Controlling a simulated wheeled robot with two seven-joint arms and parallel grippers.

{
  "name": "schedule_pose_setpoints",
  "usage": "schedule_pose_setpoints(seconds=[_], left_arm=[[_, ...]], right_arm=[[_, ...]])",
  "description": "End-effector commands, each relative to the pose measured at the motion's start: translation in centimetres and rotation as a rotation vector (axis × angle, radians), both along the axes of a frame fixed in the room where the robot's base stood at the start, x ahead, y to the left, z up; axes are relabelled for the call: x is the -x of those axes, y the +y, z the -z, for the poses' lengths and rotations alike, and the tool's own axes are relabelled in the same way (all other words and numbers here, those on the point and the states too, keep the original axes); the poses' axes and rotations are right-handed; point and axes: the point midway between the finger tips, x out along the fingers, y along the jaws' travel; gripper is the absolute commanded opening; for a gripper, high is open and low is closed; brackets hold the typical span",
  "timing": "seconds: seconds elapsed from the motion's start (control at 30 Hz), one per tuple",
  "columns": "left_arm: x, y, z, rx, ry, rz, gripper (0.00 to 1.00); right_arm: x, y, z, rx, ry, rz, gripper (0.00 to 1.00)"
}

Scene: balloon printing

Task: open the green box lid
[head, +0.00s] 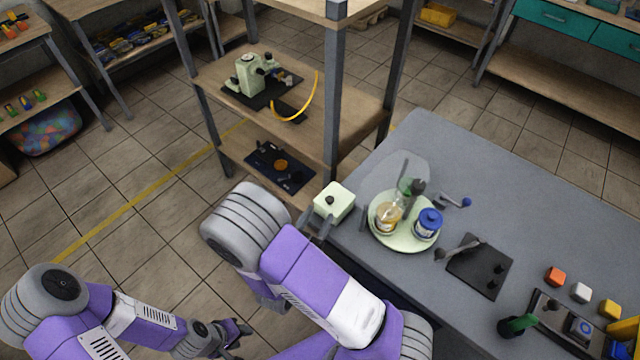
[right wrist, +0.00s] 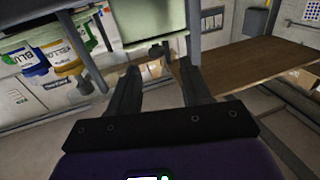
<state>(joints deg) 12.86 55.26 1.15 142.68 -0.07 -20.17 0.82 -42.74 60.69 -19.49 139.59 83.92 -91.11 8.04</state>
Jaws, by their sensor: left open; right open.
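Nothing is held. My left gripper (head: 236,332) is open and empty, low over the floor, away from the table.
A pale green round tray (head: 404,243) with a bottle and a blue-lidded jar (head: 427,223) stands right of the box. A dark plate (head: 480,266) and colored cubes lie further right. A wooden shelf (head: 365,118) is behind the box. The table's far middle is clear.

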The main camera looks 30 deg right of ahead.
Motion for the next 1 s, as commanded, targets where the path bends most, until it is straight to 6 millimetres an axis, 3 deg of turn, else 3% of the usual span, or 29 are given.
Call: schedule_pose_setpoints(seconds=[0.43,0.83,1.0], left_arm=[[0.0,0.0,0.4,0.000,0.001,-0.001,0.43],[0.0,0.0,0.5,0.000,0.000,0.000,0.43],[0.0,0.0,0.5,0.000,0.000,-0.001,0.43]], right_arm=[[-3.8,-5.0,0.0,-0.001,-0.002,0.003,0.48],[-4.4,-5.8,0.0,-0.001,0.001,0.000,0.48],[-4.4,-5.8,0.0,-0.001,0.001,0.000,0.24]])
